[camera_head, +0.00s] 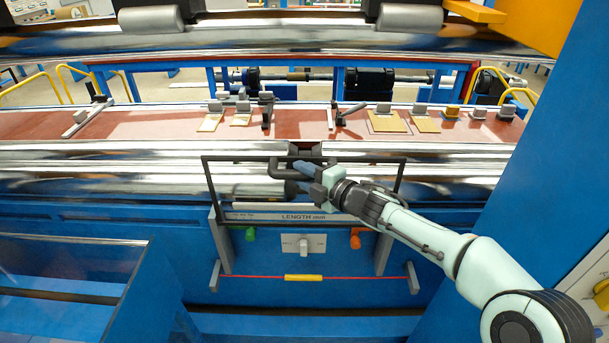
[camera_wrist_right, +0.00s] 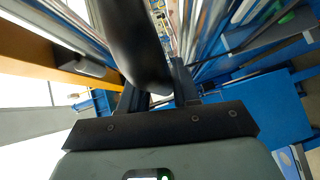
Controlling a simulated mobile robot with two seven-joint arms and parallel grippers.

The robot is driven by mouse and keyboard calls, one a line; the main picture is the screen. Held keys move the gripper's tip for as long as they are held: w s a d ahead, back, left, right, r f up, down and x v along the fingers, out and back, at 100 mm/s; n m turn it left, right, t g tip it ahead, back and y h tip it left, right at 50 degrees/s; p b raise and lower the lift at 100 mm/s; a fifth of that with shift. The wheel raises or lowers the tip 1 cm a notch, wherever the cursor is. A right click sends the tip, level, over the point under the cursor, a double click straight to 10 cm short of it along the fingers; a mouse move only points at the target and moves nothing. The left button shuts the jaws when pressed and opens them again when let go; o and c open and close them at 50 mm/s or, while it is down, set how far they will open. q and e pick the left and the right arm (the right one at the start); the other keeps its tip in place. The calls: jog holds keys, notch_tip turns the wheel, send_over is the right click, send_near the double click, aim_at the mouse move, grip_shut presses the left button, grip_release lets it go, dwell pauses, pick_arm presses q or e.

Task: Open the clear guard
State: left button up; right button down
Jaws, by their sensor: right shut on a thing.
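The clear guard (camera_head: 208,182) is a see-through panel with a thin dark frame. It stands in front of the steel rails, above the panel marked LENGTH. Its dark bar handle (camera_head: 273,168) is near the middle of the frame. My right gripper (camera_head: 297,178) comes in from the right and is shut on this handle. In the right wrist view a thick dark bar (camera_wrist_right: 138,45) lies between the fingers of the gripper (camera_wrist_right: 160,88). The gripper and wrist hide part of the guard's middle and lower right. My left gripper is not in view.
The LENGTH panel (camera_head: 302,217) has a green knob (camera_head: 250,234), an orange knob (camera_head: 355,239) and a grey switch (camera_head: 304,244). A red cord (camera_head: 255,277) runs below. A red-brown bench (camera_head: 290,126) with small parts lies behind. A blue post (camera_head: 545,150) stands at right.

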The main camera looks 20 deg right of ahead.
pick_arm(q)
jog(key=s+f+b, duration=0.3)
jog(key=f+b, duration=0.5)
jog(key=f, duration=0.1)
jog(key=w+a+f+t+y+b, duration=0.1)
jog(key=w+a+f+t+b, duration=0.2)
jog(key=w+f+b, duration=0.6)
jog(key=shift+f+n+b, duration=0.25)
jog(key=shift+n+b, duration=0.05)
jog(key=shift+b, duration=0.2)
pick_arm(e)
notch_tip(320, 180, down, 23)
jog(key=shift+f, duration=0.2)
jog(key=c, duration=0.9)
grip_release()
jog(key=shift+r, duration=0.1)
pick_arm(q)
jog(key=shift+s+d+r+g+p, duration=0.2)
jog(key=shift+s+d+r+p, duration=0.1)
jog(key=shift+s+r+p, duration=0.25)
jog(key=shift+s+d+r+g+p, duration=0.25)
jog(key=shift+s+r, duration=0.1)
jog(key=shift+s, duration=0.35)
pick_arm(e)
jog(key=v, duration=1.3)
jog(key=shift+s+d, duration=0.15)
jog(key=shift+s, duration=0.15)
